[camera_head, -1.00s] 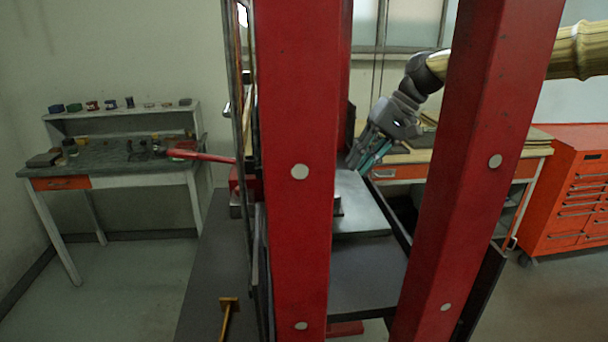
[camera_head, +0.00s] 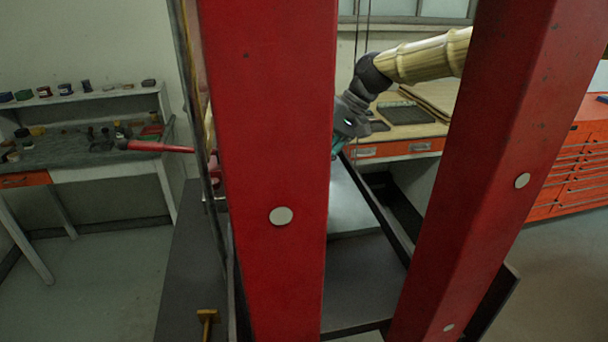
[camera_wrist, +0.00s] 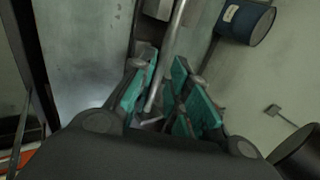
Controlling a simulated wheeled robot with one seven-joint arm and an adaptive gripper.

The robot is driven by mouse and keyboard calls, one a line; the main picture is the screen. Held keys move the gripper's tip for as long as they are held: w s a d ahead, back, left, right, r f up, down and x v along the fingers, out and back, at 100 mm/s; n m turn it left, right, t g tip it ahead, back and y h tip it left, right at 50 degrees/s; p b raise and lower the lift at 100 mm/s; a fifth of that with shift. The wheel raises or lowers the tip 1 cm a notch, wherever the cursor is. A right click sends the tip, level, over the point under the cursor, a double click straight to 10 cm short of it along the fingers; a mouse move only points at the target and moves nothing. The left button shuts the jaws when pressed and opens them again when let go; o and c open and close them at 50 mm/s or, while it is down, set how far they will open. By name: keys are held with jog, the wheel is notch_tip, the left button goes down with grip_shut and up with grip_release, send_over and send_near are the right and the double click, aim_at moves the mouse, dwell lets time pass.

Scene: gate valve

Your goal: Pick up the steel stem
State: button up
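The steel stem (camera_wrist: 167,65) is a thin grey rod in the wrist view. It runs from the top middle down between the two teal-padded fingers of my gripper (camera_wrist: 170,72). The fingers stand apart on either side of it, and a gap shows between the stem and the right finger. Contact with the left finger cannot be told. In the head view my gripper (camera_head: 338,146) is mostly hidden behind the near red post, and I cannot make out the stem there.
Two red posts (camera_head: 268,190) (camera_head: 475,170) stand in front of the grey plate (camera_head: 355,205). A workbench (camera_head: 400,130) and an orange tool cabinet (camera_head: 570,165) are behind at right. A bench (camera_head: 90,150) stands at left. A dark blue drum (camera_wrist: 247,20) shows in the wrist view.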

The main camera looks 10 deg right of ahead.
jog(key=shift+s+a+f+p, duration=0.1)
jog(key=shift+s+p, duration=0.2)
jog(key=shift+s+a+f+p, duration=0.15)
jog(key=shift+a+f+p, duration=0.1)
jog(key=shift+p, duration=0.05)
jog(key=x, duration=0.1)
jog(key=p+x, duration=0.1)
jog(key=x, duration=0.1)
jog(key=shift+w, duration=0.3)
jog(key=shift+s+a+f, duration=0.1)
jog(key=shift+s+f, duration=0.1)
grip_shut()
